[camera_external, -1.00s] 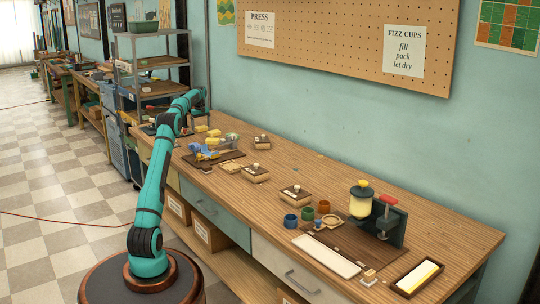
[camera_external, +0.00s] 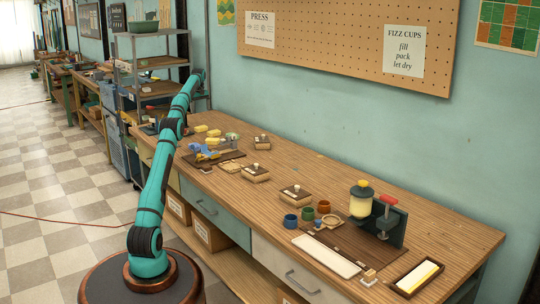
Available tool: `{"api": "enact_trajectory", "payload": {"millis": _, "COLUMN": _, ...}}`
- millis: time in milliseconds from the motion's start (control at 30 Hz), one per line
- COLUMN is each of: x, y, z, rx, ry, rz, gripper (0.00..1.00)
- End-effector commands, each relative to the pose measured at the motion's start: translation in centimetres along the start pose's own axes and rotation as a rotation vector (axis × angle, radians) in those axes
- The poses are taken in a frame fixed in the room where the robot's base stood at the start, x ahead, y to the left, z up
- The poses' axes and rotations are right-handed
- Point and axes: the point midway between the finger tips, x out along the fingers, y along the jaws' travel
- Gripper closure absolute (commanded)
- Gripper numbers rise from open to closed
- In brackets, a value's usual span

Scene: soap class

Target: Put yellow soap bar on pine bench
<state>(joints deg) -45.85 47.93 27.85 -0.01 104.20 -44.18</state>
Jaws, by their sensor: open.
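Several small yellow bars (camera_external: 213,141) lie at the far left end of the long wooden bench (camera_external: 330,180), beside a blue tool; I cannot tell which is the task's soap bar. A long pale yellow block (camera_external: 420,276) lies in a dark tray at the near right. I cannot tell whether this bench or one further back is the pine bench. My teal arm reaches up and back beside the metal shelf, its end and my gripper (camera_external: 200,77) above and beyond the yellow bars. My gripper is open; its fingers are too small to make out. No bar shows in it.
The metal shelf rack (camera_external: 152,60) stands close to my arm's end. Wooden stamps (camera_external: 255,173), cups (camera_external: 291,221), a press (camera_external: 388,218) and a white slab (camera_external: 327,256) are on the bench. The bench's back strip by the wall is clear. More benches (camera_external: 92,105) stand further back.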

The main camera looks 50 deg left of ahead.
Motion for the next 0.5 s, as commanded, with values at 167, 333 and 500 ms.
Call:
{"api": "enact_trajectory", "payload": {"millis": 167, "x": -0.3, "y": 0.1, "z": 0.3, "rx": 0.005, "ry": 0.003, "rz": 0.003, "gripper": 0.06}}
{"api": "enact_trajectory", "payload": {"millis": 333, "x": -2.8, "y": 1.2, "z": 3.0, "rx": 0.056, "ry": 0.038, "rz": 0.037, "gripper": 0.06}}
{"api": "enact_trajectory", "payload": {"millis": 500, "x": -6.9, "y": 2.6, "z": 8.0, "rx": 0.148, "ry": 0.102, "rz": 0.100, "gripper": 0.06}}
